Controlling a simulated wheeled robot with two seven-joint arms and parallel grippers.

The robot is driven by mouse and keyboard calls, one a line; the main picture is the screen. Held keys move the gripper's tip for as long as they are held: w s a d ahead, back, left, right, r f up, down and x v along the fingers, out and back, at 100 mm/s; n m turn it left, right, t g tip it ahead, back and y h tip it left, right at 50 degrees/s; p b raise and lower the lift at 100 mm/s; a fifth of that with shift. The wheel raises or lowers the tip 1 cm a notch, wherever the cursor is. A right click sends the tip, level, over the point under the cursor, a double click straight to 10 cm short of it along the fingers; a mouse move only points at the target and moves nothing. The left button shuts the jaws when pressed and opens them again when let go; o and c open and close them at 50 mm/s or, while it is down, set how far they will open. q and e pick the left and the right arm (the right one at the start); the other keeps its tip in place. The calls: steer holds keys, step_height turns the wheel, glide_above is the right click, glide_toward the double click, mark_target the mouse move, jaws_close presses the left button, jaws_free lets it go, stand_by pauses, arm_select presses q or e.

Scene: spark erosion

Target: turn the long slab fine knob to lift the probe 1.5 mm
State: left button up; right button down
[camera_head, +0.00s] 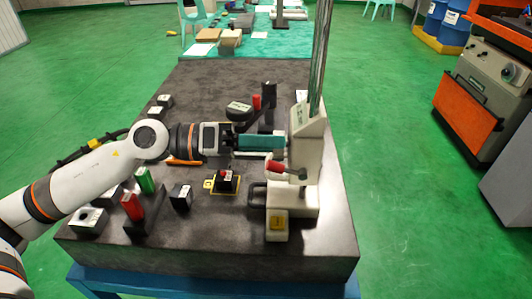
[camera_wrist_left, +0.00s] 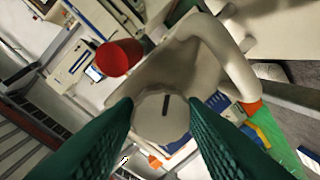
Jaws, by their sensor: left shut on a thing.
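The pale, rounded fine knob (camera_wrist_left: 162,118) with a dark line on its face sits between my teal fingers in the left wrist view. My left gripper (camera_head: 284,142) reaches in from the left and is shut on this knob, at the side of a cream height gauge (camera_head: 307,138). In the head view the fingers hide the knob. The gauge stands upright on the dark granite slab (camera_head: 240,245), with a tall grey column above it. A red-ended lever (camera_head: 275,166) is just below the fingers; its red end (camera_wrist_left: 118,57) also shows in the left wrist view. I cannot make out the probe tip.
A small dark piece on a yellow base (camera_head: 226,183) sits below my wrist. The slab's front left area is crowded.

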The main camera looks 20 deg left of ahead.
arm_select(q)
steer(key=shift+f+m+b, duration=0.15)
steer(key=shift+m+b, duration=0.4)
steer(key=shift+m, duration=0.05)
arm_select(e)
steer(key=shift+f, duration=0.8)
arm_select(q)
steer(key=o, duration=0.7)
steer(key=shift+a, duration=0.1)
arm_select(e)
steer(key=shift+a+f, duration=0.1)
steer(key=shift+f, duration=0.05)
